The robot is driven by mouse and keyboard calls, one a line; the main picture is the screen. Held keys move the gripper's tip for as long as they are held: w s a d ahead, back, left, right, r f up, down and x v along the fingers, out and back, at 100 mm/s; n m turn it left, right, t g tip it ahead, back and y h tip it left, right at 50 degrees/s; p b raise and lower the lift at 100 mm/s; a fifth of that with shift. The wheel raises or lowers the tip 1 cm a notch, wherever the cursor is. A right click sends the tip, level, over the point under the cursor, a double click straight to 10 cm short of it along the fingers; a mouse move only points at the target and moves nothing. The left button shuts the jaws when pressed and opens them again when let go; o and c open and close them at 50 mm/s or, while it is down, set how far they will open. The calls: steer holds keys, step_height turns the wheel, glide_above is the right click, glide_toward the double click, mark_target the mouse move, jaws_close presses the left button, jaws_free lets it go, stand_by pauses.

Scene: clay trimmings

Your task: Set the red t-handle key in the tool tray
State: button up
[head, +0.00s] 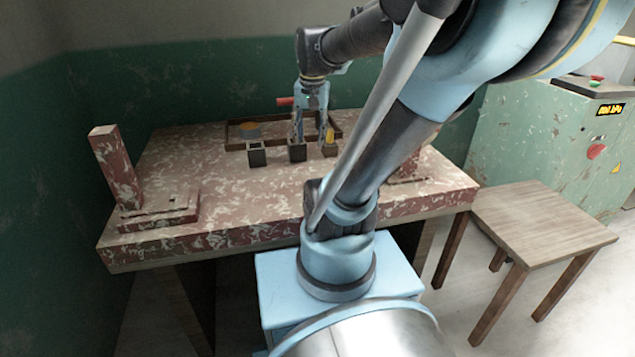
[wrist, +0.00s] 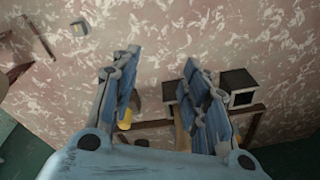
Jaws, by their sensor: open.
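The red bar (head: 285,101), which looks like the t-handle key's handle, juts out left of my gripper (head: 310,135) in the head view. Its shaft is not clear there, and I cannot make out the key in the wrist view. My gripper (wrist: 160,72) is open, fingers pointing down over the back of the table, with nothing seen held between them. The tool tray (head: 234,146) is a shallow brown-rimmed tray at the back of the table, partly hidden by my gripper. Its rim (wrist: 155,123) also shows in the wrist view.
Dark square holders stand along the tray's front: left (head: 257,155), middle (head: 297,152) and right (head: 329,150). A yellow item (head: 330,135) is at the right one. An orange-yellow piece (head: 250,130) lies in the tray. A red post (head: 113,165) stands at left; the table's front middle is clear.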

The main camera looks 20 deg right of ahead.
steer(key=s+f+n, duration=0.1)
steer(key=s+f, duration=0.2)
steer(key=s+f+n, duration=0.2)
steer(key=s+f, duration=0.1)
steer(key=f, duration=0.1)
steer(key=s+f+n, duration=0.2)
steer(key=s+f, duration=0.1)
steer(key=shift+s+a+f+t, duration=0.1)
steer(key=shift+s+f+t, duration=0.15)
steer(key=shift+t, duration=0.05)
stand_by(0.7)
